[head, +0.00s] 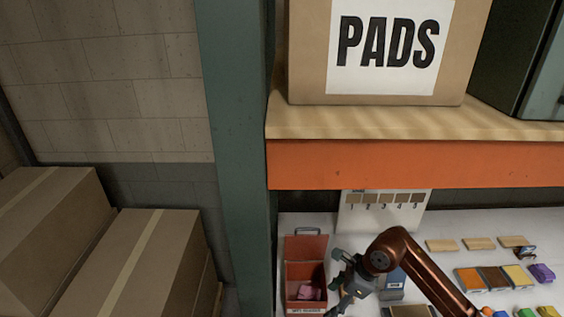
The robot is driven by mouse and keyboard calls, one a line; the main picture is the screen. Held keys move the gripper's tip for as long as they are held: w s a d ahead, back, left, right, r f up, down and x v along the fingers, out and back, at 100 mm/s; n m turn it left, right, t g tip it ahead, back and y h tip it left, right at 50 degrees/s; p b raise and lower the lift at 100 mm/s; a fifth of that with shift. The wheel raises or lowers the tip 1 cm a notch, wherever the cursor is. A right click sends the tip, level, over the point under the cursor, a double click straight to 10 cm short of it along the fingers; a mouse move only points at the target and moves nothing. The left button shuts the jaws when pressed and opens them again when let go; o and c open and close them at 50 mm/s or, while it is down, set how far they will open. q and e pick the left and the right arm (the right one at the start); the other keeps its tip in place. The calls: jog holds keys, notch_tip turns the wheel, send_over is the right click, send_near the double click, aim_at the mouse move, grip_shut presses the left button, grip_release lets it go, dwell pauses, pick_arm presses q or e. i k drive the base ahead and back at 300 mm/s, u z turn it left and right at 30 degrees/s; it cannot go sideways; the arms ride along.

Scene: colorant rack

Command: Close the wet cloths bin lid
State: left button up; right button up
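The wet cloths bin (290,291) is an orange-red box on the white surface below the orange-edged shelf. Its lid (305,246) stands up at the back, open, with a grey handle at its top edge. A pink cloth (310,292) lies inside. The small label on the bin's front is too small to read fully. My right gripper (340,292), at the end of a copper-coloured arm from the lower right, is just right of the bin. Its fingers are small and dark, so their opening is unclear. My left gripper is out of view.
A shelf (350,165) with a PADS box (400,94) overhangs the work surface. A green post (238,150) stands left of the bin. Wooden blocks and coloured items lie at right. Cardboard boxes (125,265) stand at left.

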aim_at(297, 247)
jog(key=k, duration=1)
